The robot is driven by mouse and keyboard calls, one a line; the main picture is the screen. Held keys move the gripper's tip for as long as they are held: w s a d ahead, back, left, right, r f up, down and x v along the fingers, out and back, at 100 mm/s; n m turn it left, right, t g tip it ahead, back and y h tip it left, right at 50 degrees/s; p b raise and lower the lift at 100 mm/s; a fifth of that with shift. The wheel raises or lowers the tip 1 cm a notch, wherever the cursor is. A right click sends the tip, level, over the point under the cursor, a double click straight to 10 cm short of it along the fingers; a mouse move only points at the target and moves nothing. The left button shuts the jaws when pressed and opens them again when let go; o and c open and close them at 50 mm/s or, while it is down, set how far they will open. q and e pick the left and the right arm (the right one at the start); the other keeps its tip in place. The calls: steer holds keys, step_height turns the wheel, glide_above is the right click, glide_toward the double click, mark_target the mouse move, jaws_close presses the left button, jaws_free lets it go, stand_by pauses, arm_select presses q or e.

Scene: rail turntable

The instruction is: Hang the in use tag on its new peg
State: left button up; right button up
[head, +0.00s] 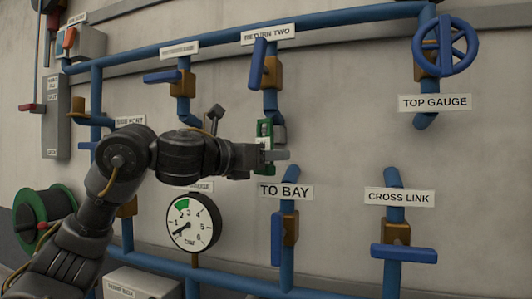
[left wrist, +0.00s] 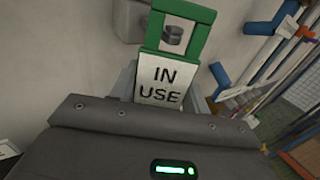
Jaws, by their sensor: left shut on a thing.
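The in use tag (head: 264,135) has a green frame with an open top and a white plate. In the left wrist view the tag (left wrist: 160,78) faces me, lettered IN USE. My left gripper (head: 276,155) is shut on its lower part, in front of the wall just above the TO BAY label. Through the frame's opening a grey round peg end (left wrist: 174,35) shows in the left wrist view; I cannot tell whether the frame is around it or only in front of it. My right gripper is not in view.
Blue pipes run along the wall. A blue valve handle (head: 257,62) on the RETURN TWO pipe is above the tag. A gauge (head: 192,224) is below my arm, and the TO BAY label (head: 285,191) is below the gripper. Bare wall is open to the right of the tag.

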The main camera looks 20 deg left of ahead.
arm_select(q)
steer(key=shift+w+d+f, duration=0.1)
steer(key=shift+w+f, duration=0.1)
steer(key=shift+w, duration=0.6)
steer(key=shift+w+f, duration=0.2)
steer(key=shift+w, duration=0.55)
steer(key=o, duration=1)
steer(key=shift+f, duration=0.1)
